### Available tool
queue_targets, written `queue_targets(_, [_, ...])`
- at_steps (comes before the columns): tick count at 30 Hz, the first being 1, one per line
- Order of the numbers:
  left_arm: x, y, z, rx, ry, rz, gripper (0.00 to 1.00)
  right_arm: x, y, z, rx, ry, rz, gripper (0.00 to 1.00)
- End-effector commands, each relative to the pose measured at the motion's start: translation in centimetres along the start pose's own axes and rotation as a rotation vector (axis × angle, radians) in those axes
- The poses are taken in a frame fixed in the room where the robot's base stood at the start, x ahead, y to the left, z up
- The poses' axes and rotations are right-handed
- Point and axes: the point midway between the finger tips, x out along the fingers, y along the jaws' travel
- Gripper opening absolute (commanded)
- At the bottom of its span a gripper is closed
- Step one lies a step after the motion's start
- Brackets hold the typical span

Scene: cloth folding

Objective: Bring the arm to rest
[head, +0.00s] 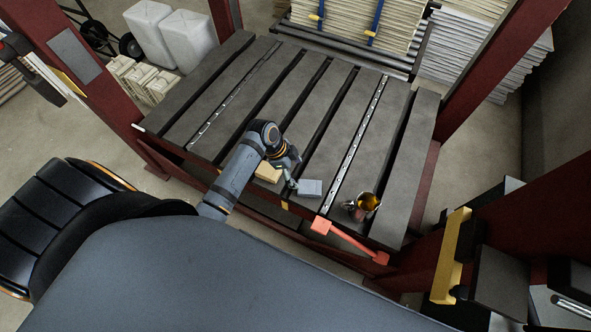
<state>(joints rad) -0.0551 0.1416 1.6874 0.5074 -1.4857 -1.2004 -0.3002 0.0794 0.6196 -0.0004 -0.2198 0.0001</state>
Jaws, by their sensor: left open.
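My left arm reaches in from the lower left over the front edge of a dark slatted table (215,105). My left gripper (291,182) is open and low over the table's front part, with its fingers pointing toward the front edge. It is between a yellowish block (267,173) on its left and a grey-blue block (310,188) on its right. Whether the fingers touch either block cannot be told at this size. No cloth can be made out. My right gripper is not in view.
A shiny metal cup with an amber inside (365,203) stands to the right on the table. A red bar (345,238) runs along the front right edge. Dark red posts (490,65) frame the table. The slats behind the gripper are clear.

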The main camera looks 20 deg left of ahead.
Motion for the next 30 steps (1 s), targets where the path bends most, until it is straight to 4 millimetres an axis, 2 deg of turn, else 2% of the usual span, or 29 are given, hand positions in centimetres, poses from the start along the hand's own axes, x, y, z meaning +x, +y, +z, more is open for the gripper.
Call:
queue_targets(11, [0.1,0.0,0.0,-0.001,0.0,0.0,0.8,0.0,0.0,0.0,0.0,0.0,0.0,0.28])
queue_targets(14, [-0.3,0.7,0.4,-0.049,-0.019,-0.013,0.8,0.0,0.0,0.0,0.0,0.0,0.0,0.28])
queue_targets(17, [-1.8,2.2,1.3,-0.194,-0.069,-0.063,0.8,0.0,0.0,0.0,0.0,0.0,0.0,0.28])
queue_targets(21, [-4.8,4.6,2.7,-0.442,-0.129,-0.17,0.8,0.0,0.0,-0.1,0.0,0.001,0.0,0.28])
queue_targets(30, [-10.9,7.9,4.3,-0.85,-0.15,-0.376,0.8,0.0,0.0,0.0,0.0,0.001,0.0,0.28])
